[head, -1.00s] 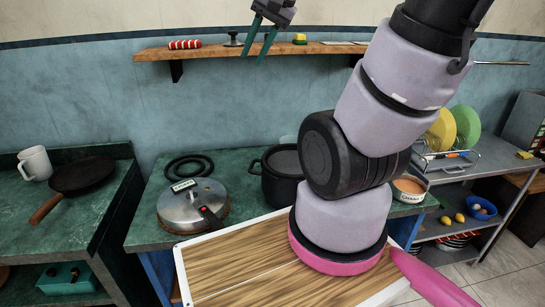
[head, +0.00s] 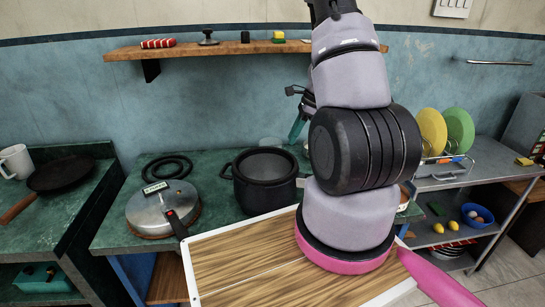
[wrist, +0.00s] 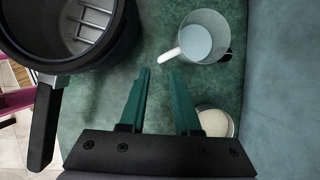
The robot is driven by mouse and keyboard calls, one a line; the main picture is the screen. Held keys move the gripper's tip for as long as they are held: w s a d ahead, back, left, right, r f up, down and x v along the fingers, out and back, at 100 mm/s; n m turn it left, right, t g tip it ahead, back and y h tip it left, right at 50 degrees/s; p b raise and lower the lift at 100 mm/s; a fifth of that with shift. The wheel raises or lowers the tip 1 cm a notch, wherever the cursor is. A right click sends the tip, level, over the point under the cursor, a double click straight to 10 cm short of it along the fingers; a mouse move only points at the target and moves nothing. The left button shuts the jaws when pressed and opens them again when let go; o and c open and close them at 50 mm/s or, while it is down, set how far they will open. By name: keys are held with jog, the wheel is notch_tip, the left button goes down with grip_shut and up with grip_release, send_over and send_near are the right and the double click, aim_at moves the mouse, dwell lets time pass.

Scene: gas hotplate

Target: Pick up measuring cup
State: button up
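The measuring cup appears to be the pale cup (wrist: 204,38) with a white handle, standing on the green counter in the upper right of the wrist view. Its handle points down-left towards my gripper. In the head view, a pale translucent rim (head: 270,142) behind the black pot may be the same cup, mostly hidden. My gripper (wrist: 162,72) is open and empty. Its two teal fingers are apart, with the handle a little ahead and to the right of their tips. In the head view my gripper (head: 298,130) is partly hidden behind my arm.
A black pot (head: 265,180) with a long side handle (wrist: 45,120) stands left of the fingers. A small pale-filled container (wrist: 214,122) is close to the right finger. A pressure cooker (head: 163,208) stands further left. The wall bounds the counter behind.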

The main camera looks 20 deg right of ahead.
jog(key=shift+d+f+x, duration=0.1)
jog(key=shift+d+x, duration=0.1)
jog(key=shift+x, duration=1.8)
jog(key=shift+d+f+x, duration=0.1)
jog(key=shift+d+x, duration=0.05)
jog(key=shift+x, duration=1.85)
jog(key=shift+d+x, duration=0.2)
jog(key=shift+x, duration=1.8)
grip_shut()
